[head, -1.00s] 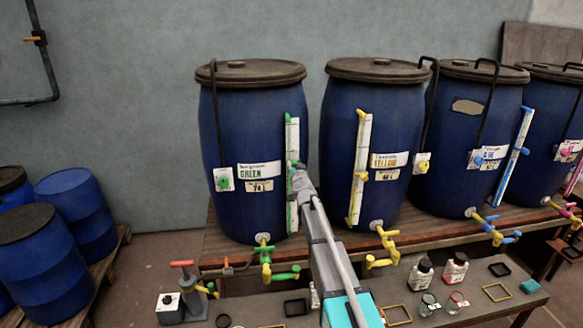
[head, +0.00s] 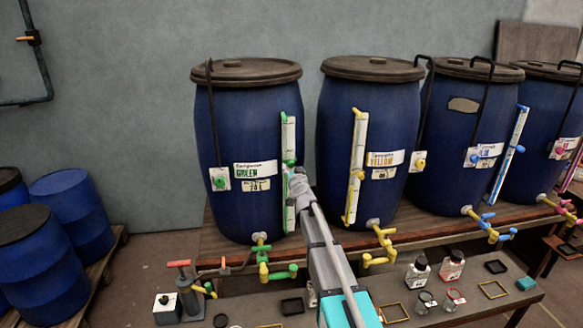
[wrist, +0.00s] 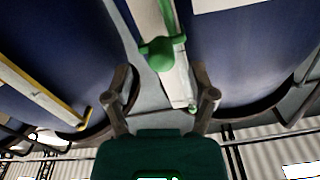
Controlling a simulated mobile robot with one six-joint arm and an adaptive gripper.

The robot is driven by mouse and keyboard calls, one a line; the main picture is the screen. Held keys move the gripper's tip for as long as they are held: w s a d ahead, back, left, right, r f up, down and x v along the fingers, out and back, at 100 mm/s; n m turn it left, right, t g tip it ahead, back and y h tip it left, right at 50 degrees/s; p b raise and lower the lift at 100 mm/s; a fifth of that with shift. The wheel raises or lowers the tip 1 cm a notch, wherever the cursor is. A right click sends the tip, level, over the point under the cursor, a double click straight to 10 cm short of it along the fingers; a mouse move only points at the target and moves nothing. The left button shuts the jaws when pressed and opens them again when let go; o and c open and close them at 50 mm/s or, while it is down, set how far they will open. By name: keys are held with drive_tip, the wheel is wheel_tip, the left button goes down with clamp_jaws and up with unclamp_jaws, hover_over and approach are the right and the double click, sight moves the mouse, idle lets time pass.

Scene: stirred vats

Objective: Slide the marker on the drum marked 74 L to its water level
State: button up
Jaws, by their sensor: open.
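The drum with the green label (head: 225,115) is blue with a dark lid; its volume tag is blurred now but read 74 L earlier. Its upright white gauge (head: 289,133) is on its right side, with a green marker (head: 289,163) partway up. I cannot make out the water level. My gripper (head: 297,182) is in front of the gauge, just below the marker, and hides part of the strip. In the wrist view my gripper (wrist: 163,72) is open, its fingers on either side of the gauge in the picture. The marker (wrist: 163,53) shows near the fingertips, not clasped.
The drum with the yellow label (head: 360,110) stands close on the right, with its own gauge (head: 357,150). More drums follow. Green taps (head: 263,255) stick out below. A lower bench (head: 450,310) holds bottles and small trays. Blue barrels (head: 70,205) stand at the left.

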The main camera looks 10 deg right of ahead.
drive_tip(key=s, duration=0.8)
drive_tip(key=shift+s, duration=0.35)
drive_tip(key=s+a+f+n+g+y, duration=0.5)
drive_tip(key=s+a+f+g, duration=0.4)
drive_tip(key=s, duration=0.4)
drive_tip(key=s+d+f+m+g+h, duration=0.1)
drive_tip(key=s+d+f+g, duration=0.3)
drive_tip(key=s, duration=0.6)
drive_tip(key=s+d+f+m+g+h, duration=0.1)
drive_tip(key=s+d+f+g+h, duration=0.3)
drive_tip(key=s, duration=0.6)
drive_tip(key=shift+s+f+g, duration=0.2)
drive_tip(key=shift+f+g, duration=0.3)
drive_tip(key=shift+f, duration=0.2)
